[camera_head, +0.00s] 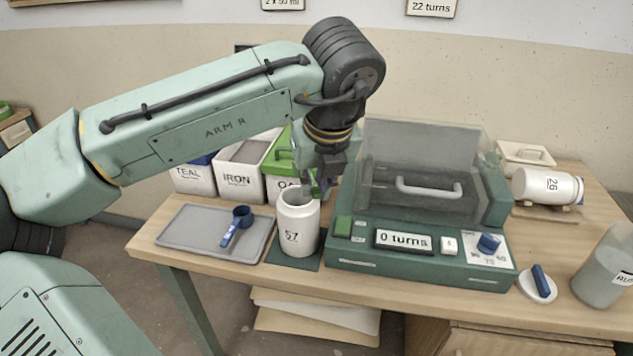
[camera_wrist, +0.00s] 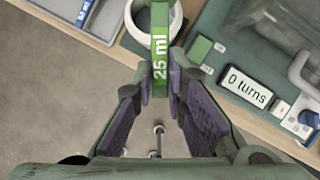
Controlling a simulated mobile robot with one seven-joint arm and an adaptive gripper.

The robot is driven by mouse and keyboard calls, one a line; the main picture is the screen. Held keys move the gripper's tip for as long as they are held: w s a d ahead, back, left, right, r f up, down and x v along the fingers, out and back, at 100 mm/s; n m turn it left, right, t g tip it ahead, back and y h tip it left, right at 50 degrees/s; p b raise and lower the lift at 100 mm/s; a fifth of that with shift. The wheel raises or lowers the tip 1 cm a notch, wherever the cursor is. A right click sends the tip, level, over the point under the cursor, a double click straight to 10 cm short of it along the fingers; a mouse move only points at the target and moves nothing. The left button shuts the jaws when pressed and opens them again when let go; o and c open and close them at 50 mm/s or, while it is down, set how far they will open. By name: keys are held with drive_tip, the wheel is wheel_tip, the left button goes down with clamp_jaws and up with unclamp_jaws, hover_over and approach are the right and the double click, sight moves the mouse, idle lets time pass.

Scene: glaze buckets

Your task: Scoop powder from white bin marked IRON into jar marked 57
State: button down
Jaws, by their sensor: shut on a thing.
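The white bin marked IRON (camera_head: 238,181) stands open at the back left, with a pale grey fill inside. The white jar marked 57 (camera_head: 298,238) stands upright and open in front of the bins; its rim also shows in the wrist view (camera_wrist: 136,32). The handle reaches over the jar's mouth in the wrist view. The scoop's bowl is mostly hidden, so I cannot tell what it holds.
A grey tray (camera_head: 185,238) with a blue scoop (camera_head: 238,224) lies left of the jar. A green machine (camera_head: 350,258) reading 0 turns, with a clear cover, stands close on the right. Bins marked TEAL (camera_head: 193,180) and OA, partly hidden (camera_head: 284,187), flank IRON. Jar 26 (camera_head: 545,187) lies on its side.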

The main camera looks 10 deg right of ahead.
drive_tip(key=shift+f+b, duration=2.1)
drive_tip(key=shift+b, duration=0.1)
drive_tip(key=shift+a+r+h, duration=0.1)
drive_tip(key=shift+r+h, duration=0.05)
drive_tip(key=shift+h, duration=0.45)
drive_tip(key=shift+a+r+n+t+h+b, duration=0.15)
drive_tip(key=shift+n+t+h+b, duration=0.3)
drive_tip(key=shift+h, duration=0.85)
drive_tip(key=shift+a+n+t+h+b, duration=0.3)
drive_tip(key=shift+h+b, duration=0.25)
drive_tip(key=shift+h, duration=0.75)
drive_tip(key=shift+d, duration=0.1)
drive_tip(key=shift+d, duration=0.2)
drive_tip(key=shift+d, duration=0.2)
